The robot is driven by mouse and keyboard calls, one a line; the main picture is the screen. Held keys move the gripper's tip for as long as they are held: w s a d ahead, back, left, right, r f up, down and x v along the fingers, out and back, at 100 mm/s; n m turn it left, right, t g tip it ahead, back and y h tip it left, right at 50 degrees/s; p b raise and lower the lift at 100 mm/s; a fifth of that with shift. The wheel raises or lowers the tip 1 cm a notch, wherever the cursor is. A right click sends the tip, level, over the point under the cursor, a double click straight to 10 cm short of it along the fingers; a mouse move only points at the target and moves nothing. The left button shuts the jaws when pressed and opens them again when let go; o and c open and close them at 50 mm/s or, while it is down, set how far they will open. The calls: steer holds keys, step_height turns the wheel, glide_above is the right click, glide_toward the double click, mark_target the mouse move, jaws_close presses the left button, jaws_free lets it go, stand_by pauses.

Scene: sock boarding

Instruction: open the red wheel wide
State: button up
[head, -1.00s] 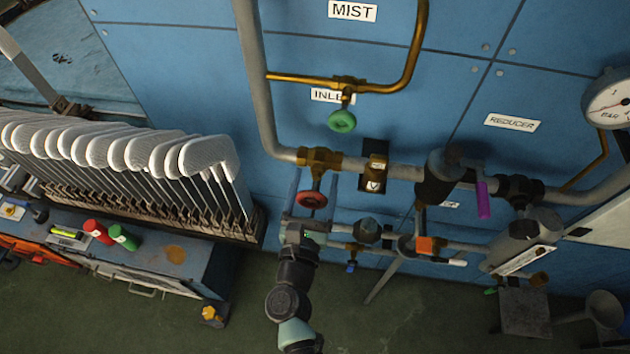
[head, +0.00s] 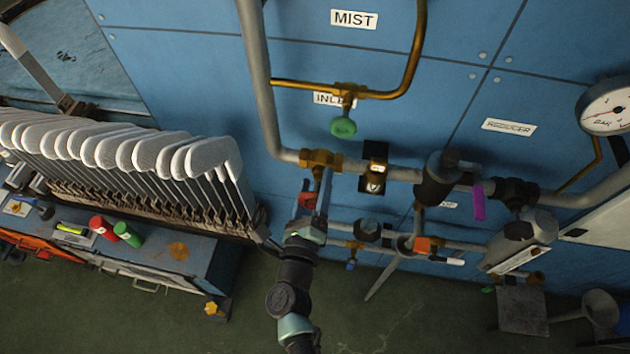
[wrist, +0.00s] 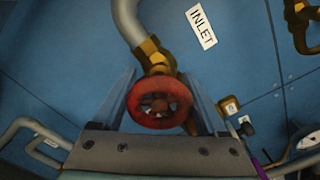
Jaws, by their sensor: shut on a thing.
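The red wheel (wrist: 160,104) sits on a brass valve (wrist: 154,57) on the grey inlet pipe. In the wrist view it lies between the two fingers of my gripper (wrist: 160,92), which is shut on it. In the head view the red wheel (head: 306,200) is mostly hidden behind the fingers of my gripper (head: 315,190), just below the brass valve body (head: 320,160).
A green wheel (head: 343,127) hangs on the brass mist line above. A black-framed tag (head: 375,167) and a magenta handle (head: 479,201) are to the right along the pipe. A rack of white sock boards (head: 130,160) stands at the left.

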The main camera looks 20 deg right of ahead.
steer(key=shift+f+n, duration=0.1)
steer(key=shift+n, duration=0.7)
steer(key=o, duration=1.3)
steer(key=shift+b+v, duration=0.95)
steer(key=shift+v, duration=5.6)
steer(key=shift+w, duration=0.1)
